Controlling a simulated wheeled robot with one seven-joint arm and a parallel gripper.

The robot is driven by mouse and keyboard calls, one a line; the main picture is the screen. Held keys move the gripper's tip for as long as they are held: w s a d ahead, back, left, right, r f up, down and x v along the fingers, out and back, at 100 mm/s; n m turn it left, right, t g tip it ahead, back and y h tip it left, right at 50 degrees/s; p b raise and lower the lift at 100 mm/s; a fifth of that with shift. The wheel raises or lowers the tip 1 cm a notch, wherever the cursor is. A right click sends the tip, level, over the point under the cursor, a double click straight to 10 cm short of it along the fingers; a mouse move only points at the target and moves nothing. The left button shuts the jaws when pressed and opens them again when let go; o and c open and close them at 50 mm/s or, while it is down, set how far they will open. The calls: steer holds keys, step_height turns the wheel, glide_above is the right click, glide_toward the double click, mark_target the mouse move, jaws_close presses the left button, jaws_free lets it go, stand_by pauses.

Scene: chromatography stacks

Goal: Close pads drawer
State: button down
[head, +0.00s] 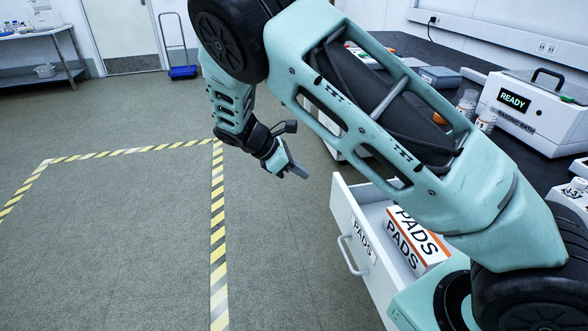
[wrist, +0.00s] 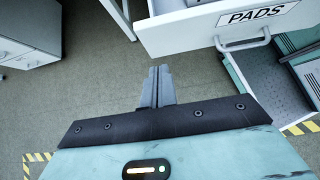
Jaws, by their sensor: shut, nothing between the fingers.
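The white pads drawer (head: 345,216) stands pulled open from the bench, with a PADS label on its front and a bar handle (head: 348,256). A box marked PADS (head: 416,240) lies inside it. The drawer front also shows in the wrist view (wrist: 180,32), at upper right, with its handle (wrist: 240,42). My gripper (head: 299,172) is shut and empty, in the air to the left of the drawer and apart from it. In the wrist view my gripper (wrist: 160,72) points toward the floor beside the drawer front. My arm hides part of the drawer and bench in the head view.
A dark bench top (head: 425,52) carries a white ultrasonic bath (head: 530,108) reading READY and several bottles. Yellow-and-black floor tape (head: 217,215) runs left of the drawer. The floor (head: 120,240) there is clear. A blue trolley (head: 183,72) stands at the back.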

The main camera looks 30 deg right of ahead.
mark_target(337, 183)
steer(key=d+f, duration=0.1)
steer(key=d, duration=0.1)
steer(key=s+d+f, duration=0.1)
steer(key=d, duration=0.1)
steer(key=s+d+f+b, duration=0.1)
steer(key=d+f, duration=0.1)
steer(key=d, duration=0.1)
steer(key=shift+s+d, duration=0.1)
steer(key=shift+d, duration=0.2)
steer(key=shift+d+r, duration=0.1)
steer(key=s+d+p, duration=0.2)
steer(key=s+d, duration=0.1)
steer(key=d, duration=0.9)
steer(key=s+d+p, duration=0.3)
steer(key=s+d, duration=0.1)
steer(key=d, duration=0.8)
steer(key=s+d+p, duration=0.2)
steer(key=s+d, duration=0.2)
steer(key=d, duration=0.9)
steer(key=shift+d+r, duration=0.15)
steer(key=shift+d, duration=0.05)
